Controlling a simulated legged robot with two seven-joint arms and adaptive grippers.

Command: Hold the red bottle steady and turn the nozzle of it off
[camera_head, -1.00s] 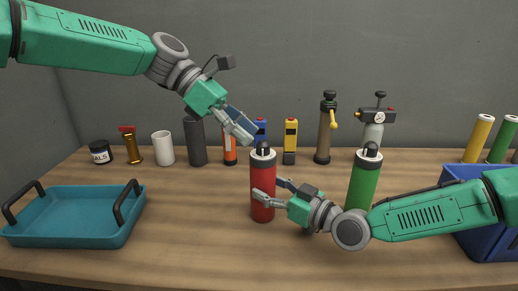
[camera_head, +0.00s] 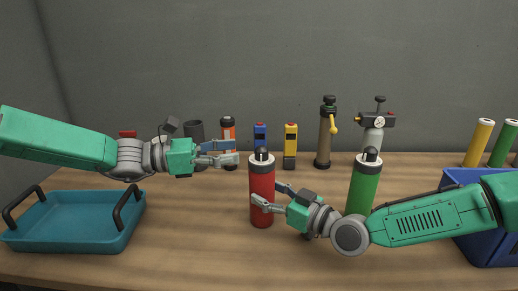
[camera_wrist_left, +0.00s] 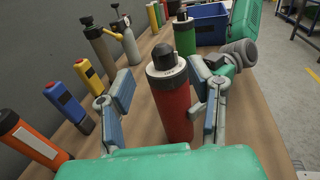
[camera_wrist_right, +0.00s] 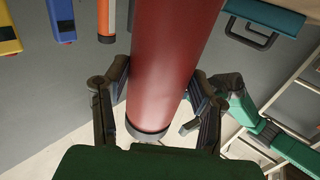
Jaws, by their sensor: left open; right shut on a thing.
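The red bottle (camera_head: 262,190) stands upright on the table near the middle, with a grey collar and a black nozzle (camera_head: 262,155) on top. My right gripper (camera_head: 272,198) is shut on the bottle's body from the right; the right wrist view shows its fingers on both sides of the red body (camera_wrist_right: 170,60). My left gripper (camera_head: 237,152) is open and empty, just left of the bottle's top at about nozzle height. In the left wrist view the black nozzle (camera_wrist_left: 164,55) and red body (camera_wrist_left: 173,105) appear between the open fingers, apart from them.
A green bottle (camera_head: 362,190) stands close to the right, behind my right arm. Several tools and canisters, including a yellow one (camera_head: 290,145), line the back. A teal tray (camera_head: 75,238) is at left, a blue crate (camera_head: 455,182) at right. The front middle of the table is clear.

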